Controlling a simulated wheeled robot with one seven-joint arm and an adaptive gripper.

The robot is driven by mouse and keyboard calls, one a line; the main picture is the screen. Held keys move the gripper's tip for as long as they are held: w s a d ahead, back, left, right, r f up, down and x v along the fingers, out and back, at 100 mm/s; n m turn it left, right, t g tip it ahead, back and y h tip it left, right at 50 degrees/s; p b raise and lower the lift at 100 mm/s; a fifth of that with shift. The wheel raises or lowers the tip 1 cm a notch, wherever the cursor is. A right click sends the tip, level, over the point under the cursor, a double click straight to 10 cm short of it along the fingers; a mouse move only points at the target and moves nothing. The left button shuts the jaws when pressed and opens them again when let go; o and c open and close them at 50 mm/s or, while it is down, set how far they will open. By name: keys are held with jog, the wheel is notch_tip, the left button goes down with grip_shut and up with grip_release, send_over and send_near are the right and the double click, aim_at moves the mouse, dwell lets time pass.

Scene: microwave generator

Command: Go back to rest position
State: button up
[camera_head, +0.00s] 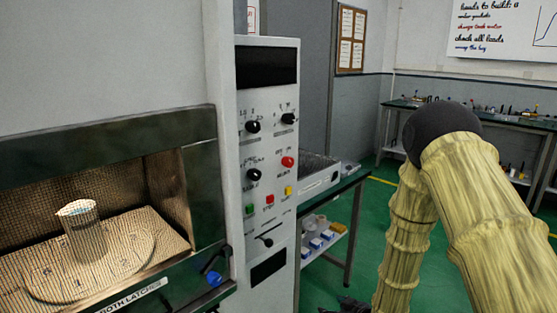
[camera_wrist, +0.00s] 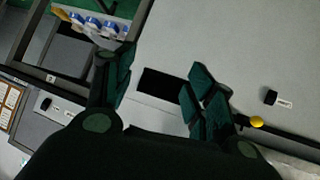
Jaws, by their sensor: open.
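My gripper (camera_wrist: 162,66) is open and empty in the wrist view, with its dark green finger pads apart. Behind the fingers is a pale grey panel with a black rectangle. In the head view my jointed arm fills the right side, and a small dark shape at the bottom edge may be part of my gripper. The microwave generator's control panel (camera_head: 270,140) has black knobs, a red knob and several coloured buttons. Left of it is the chamber with a mesh front (camera_head: 130,215). Inside, a cup (camera_head: 81,229) stands upright on a round plate (camera_head: 125,262).
A blue knob (camera_head: 214,279) sits by the chamber's lower right corner. Right of the generator is a side table (camera_head: 350,183) with small containers on its lower shelf. Benches (camera_head: 515,121) stand at the back. Green floor (camera_head: 340,268) shows between the table and my arm.

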jog(key=s+d+f+m+g+h, duration=0.2)
jog(key=s+f+m+g, duration=0.1)
jog(key=s+f, duration=0.8)
jog(key=s+d+f+m+g+h+p, duration=0.1)
jog(key=s+f+m+g, duration=0.1)
jog(key=s, duration=1.4)
jog(key=s+d+f+m+g+h+p, duration=0.1)
jog(key=s+g, duration=0.3)
jog(key=s, duration=1.2)
jog(key=shift+s+d+f+m+g+h, duration=0.2)
jog(key=shift+d+f+m+g+h, duration=0.2)
jog(key=shift+d+f+m, duration=0.15)
